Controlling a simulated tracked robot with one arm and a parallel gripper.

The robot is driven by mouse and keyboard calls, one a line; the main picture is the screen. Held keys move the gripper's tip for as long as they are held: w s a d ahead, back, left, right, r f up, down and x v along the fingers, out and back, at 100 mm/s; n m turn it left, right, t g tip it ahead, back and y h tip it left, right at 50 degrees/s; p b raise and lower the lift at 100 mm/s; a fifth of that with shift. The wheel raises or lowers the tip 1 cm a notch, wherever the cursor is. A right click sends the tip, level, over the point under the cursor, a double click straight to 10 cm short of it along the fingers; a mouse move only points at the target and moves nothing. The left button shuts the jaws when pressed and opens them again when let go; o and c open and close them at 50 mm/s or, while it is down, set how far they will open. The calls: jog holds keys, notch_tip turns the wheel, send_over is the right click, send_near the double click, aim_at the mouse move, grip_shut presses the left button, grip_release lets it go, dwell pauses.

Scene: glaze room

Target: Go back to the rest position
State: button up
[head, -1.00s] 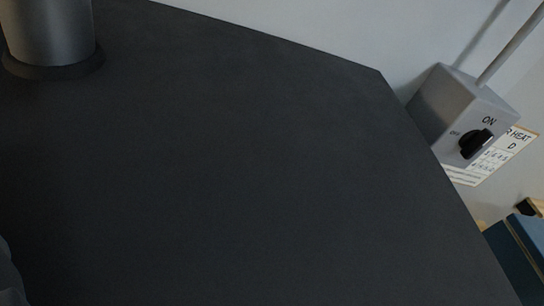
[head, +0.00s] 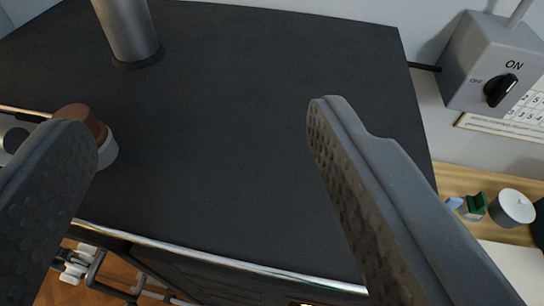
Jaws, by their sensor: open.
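My gripper (head: 204,128) is in the head view with its two dark grey, dimpled fingers wide apart. It is open and nothing is between the fingers. The fingers appear over a flat black surface (head: 235,120). A round thing with a brown top and a pale grey lower part (head: 107,151) shows just beside the left fingertip, partly hidden by it. I cannot tell whether the finger touches it.
A grey pipe (head: 130,30) rises from the black surface. A switch box (head: 478,62) with a black knob is on the wall at right. A wooden shelf (head: 460,178) holds a grey round container (head: 512,207). A metal rail (head: 215,260) runs along the near edge.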

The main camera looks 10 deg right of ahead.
jog(key=shift+f, duration=0.1)
notch_tip(320, 180, down, 7)
jog(key=b, duration=0.7)
dwell(0.5)
